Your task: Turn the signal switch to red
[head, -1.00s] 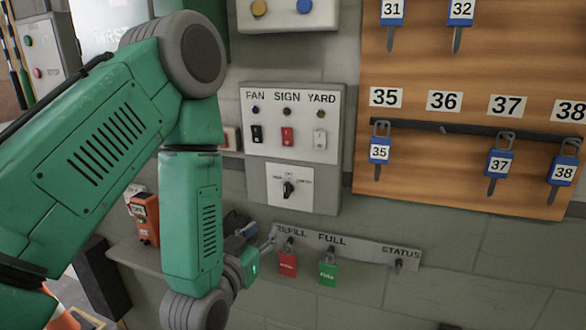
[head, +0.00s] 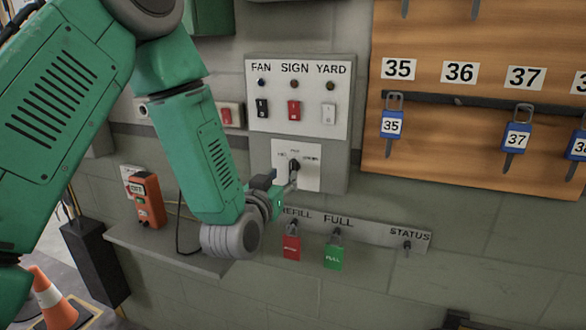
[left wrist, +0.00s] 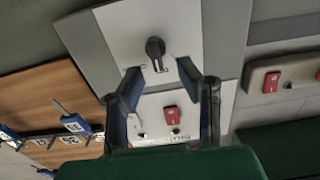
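The signal switch (head: 293,166) is a black rotary knob on a white plate at the bottom of the grey control panel. It points roughly up, toward the middle of three small labels, which are too small to read. My left gripper (head: 288,186) is just below and in front of it. In the left wrist view, which is upside down, the knob (left wrist: 155,47) lies just beyond and between the spread fingertips (left wrist: 160,70). The left gripper is open and empty, with a gap to the knob visible. My right gripper is in neither view.
FAN, SIGN and YARD rockers (head: 293,110) sit above the knob. Below is a strip (head: 375,230) with red and green tags and a STATUS hook. A key board (head: 440,150) hangs at the right. A shelf (head: 160,247) with an orange device (head: 147,200) is lower left.

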